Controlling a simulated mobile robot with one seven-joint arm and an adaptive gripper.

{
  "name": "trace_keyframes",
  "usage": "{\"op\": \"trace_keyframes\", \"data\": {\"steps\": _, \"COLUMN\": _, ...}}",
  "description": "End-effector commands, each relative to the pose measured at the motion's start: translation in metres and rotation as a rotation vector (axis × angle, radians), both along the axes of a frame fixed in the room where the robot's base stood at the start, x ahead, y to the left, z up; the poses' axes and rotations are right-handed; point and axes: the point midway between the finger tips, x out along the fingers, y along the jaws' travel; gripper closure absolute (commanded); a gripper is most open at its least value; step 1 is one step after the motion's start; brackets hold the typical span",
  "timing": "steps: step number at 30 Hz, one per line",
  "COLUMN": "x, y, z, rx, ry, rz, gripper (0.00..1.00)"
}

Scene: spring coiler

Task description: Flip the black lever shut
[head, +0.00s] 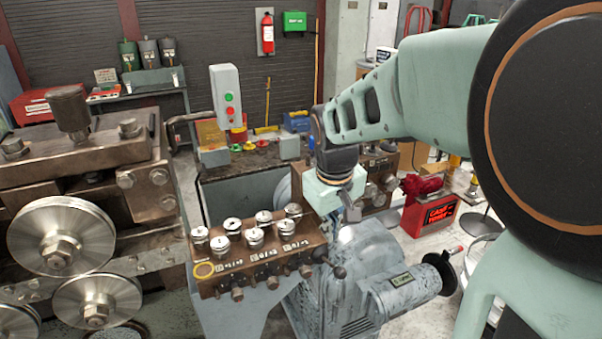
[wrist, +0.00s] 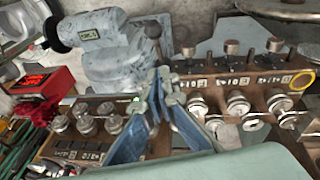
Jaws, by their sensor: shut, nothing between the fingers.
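The black lever (head: 330,262) sticks out at the right end of the brown valve block (head: 222,280), ending in a round knob. In the wrist view the lever (wrist: 154,34) stands beyond my fingertips, in front of the grey motor. My gripper (head: 352,213) hangs above and a little right of the lever in the head view, pointing down. In the wrist view its blue fingers (wrist: 166,88) are closed together at the tips and empty. They appear apart from the lever; the exact gap is hard to tell.
Round metal knobs (head: 254,236) stand in rows on the block. A grey motor (head: 400,295) lies right of the lever. A second valve block (head: 378,190) stands behind my gripper. Large steel rollers (head: 62,236) fill the left. A red box (head: 430,212) sits at right.

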Motion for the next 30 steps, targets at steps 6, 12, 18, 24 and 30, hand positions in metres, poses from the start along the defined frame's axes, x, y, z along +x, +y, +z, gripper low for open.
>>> {"op": "trace_keyframes", "data": {"steps": 6, "x": 0.01, "y": -0.002, "z": -0.042, "rx": 0.0, "ry": 0.0, "rz": -0.001, "gripper": 1.0}}
{"op": "trace_keyframes", "data": {"steps": 12, "x": 0.003, "y": -0.01, "z": -0.065, "rx": 0.0, "ry": -0.001, "rz": -0.001, "gripper": 1.0}}
{"op": "trace_keyframes", "data": {"steps": 18, "x": -0.004, "y": -0.015, "z": -0.075, "rx": 0.0, "ry": -0.002, "rz": -0.001, "gripper": 1.0}}
{"op": "trace_keyframes", "data": {"steps": 24, "x": -0.006, "y": -0.017, "z": -0.077, "rx": 0.001, "ry": -0.001, "rz": -0.001, "gripper": 1.0}}
{"op": "trace_keyframes", "data": {"steps": 30, "x": -0.006, "y": -0.017, "z": -0.076, "rx": 0.0, "ry": -0.001, "rz": 0.0, "gripper": 1.0}}
